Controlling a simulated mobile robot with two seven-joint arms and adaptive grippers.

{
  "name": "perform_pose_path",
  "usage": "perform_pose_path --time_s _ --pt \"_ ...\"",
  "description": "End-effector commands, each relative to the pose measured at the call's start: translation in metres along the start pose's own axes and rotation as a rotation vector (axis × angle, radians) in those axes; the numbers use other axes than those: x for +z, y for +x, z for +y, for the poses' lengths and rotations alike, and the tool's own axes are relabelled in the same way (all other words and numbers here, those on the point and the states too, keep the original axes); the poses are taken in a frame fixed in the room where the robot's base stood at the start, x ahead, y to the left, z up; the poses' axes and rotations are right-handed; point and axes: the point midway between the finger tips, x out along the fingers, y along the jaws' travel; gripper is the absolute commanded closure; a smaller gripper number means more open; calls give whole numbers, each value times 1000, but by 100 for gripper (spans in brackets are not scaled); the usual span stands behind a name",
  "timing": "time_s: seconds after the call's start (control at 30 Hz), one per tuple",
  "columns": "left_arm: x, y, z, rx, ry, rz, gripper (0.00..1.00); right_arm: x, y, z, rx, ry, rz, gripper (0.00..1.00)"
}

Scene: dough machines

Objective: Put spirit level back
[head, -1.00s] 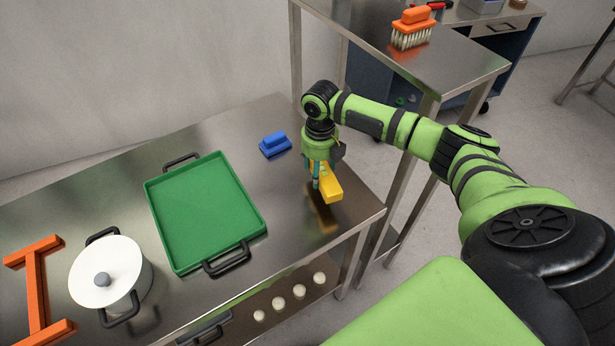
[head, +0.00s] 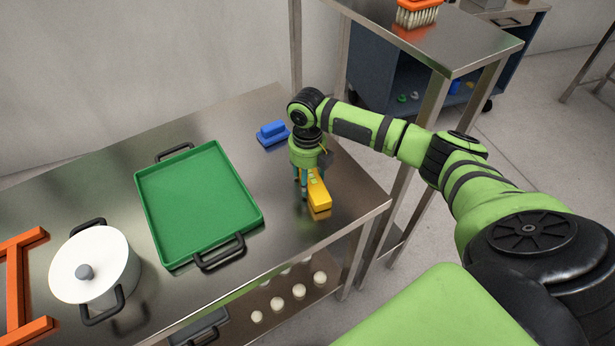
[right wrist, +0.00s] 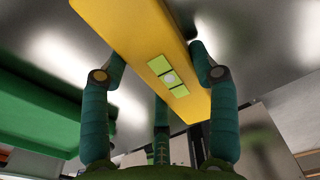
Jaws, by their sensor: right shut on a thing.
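The yellow spirit level (head: 319,192) is held in my right gripper (head: 305,181) over the right part of the steel table, between the green tray and the table's right edge. In the right wrist view the level (right wrist: 150,52) shows its pale green vials, with the teal fingers (right wrist: 160,80) closed on both sides of it. A reflection shows below the level in the head view, and it looks close to the tabletop; I cannot tell if it touches. My left gripper is not in view.
The green tray (head: 198,205) lies left of the gripper. A blue block-like tool (head: 272,134) is behind it. A white lidded pot (head: 95,268) and an orange frame (head: 14,285) stand farther left. A taller steel table (head: 440,50) with an orange brush (head: 418,14) is at the back right.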

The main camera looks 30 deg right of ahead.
Motion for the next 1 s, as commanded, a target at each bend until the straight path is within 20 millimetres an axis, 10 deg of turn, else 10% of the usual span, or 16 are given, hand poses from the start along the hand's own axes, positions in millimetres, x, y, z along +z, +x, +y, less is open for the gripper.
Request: perform_pose_path --time_s 0.07,0.1,0.17,0.6,1.0 --pt "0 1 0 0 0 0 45 0 3 0 0 0 1 83" --pt "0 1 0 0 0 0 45 0 3 0 0 0 1 32" --pt "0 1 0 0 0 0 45 0 3 0 -1 0 1 16" --pt "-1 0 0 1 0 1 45 0 -4 0 0 0 -1 16" --pt "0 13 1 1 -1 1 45 1 -82 0 1 0 -4 16"
